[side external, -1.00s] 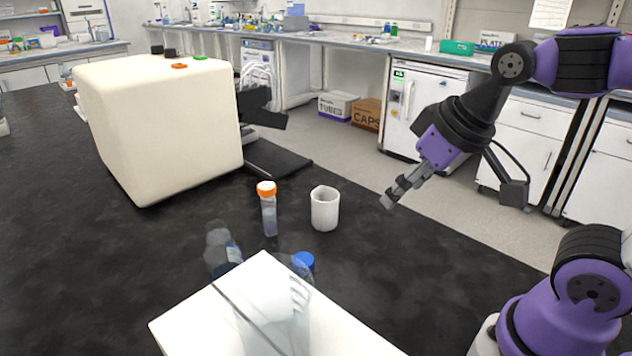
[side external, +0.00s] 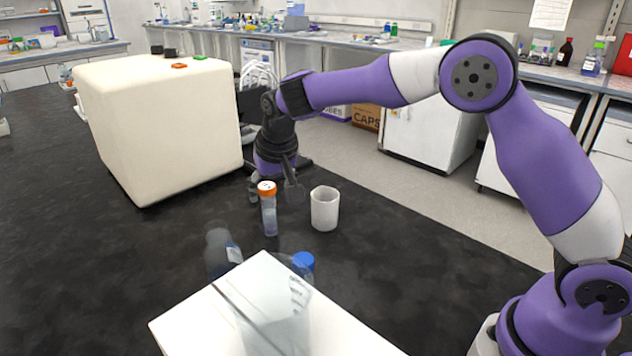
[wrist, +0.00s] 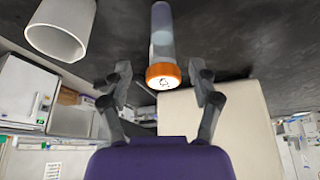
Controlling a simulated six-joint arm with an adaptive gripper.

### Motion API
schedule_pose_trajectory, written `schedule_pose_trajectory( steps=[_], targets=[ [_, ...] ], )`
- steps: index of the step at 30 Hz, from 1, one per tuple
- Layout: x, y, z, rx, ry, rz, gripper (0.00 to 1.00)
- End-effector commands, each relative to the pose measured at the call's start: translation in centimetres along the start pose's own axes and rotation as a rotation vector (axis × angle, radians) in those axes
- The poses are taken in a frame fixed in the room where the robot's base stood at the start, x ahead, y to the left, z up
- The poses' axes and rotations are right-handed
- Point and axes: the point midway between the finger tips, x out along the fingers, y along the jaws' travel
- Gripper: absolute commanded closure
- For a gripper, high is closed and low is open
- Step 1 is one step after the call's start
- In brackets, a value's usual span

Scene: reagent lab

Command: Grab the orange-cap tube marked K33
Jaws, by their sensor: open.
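The orange-cap tube (side external: 269,212) stands upright on the black bench, left of a white beaker (side external: 325,209). Its cap carries a dark mark that I cannot read as K33. My gripper (side external: 276,193) is low, just behind the tube's cap in the side view, and partly hidden by it. In the wrist view my gripper (wrist: 162,88) is open, with one finger on each side of the orange cap (wrist: 163,76). The fingers look apart from the cap, and nothing is held. The beaker also shows in the wrist view (wrist: 58,30), at upper left.
A large cream block (side external: 160,125) with small caps on top stands behind and left of the tube. In front are a clear bottle (side external: 222,252), a blue-capped bottle (side external: 303,262) and a white box (side external: 190,325). The bench right of the beaker is clear.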

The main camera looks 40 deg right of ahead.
Motion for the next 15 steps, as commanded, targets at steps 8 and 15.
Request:
schedule_pose_trajectory(
  steps=[8, 15],
  targets=[
    [3.2, -0.2, 0.2, -0.001, -0.003, 0.001, 0.31],
    [6.2, -0.3, 0.1, -0.001, 0.001, -0.001, 0.31]
  ],
)
